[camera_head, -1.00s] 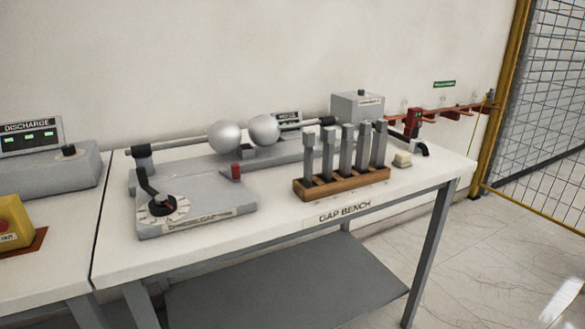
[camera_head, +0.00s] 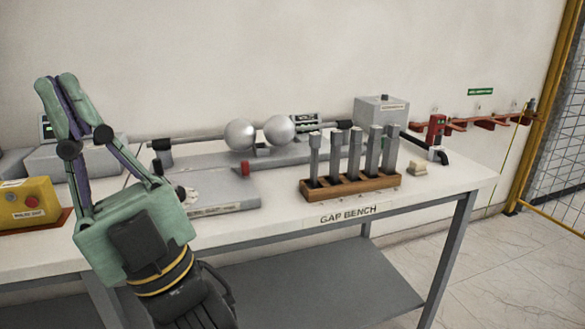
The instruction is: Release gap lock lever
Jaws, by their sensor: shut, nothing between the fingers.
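My gripper (camera_head: 57,82) is in the left foreground, raised with its fingers pointing up. Its fingers are shut and empty, in front of the bench's left end and touching nothing visible. A short red upright piece (camera_head: 245,168) stands at the right edge of a grey plate (camera_head: 225,190) on the gap bench; it could be the lock lever, but no label shows. The gripper is left of it and apart.
Two metal spheres (camera_head: 278,130) sit on a rod behind the plate. A wooden rack (camera_head: 350,188) of several grey bars stands right of it. A red device with a black handle (camera_head: 436,128) is at the far right. A yellow button box (camera_head: 27,203) is left.

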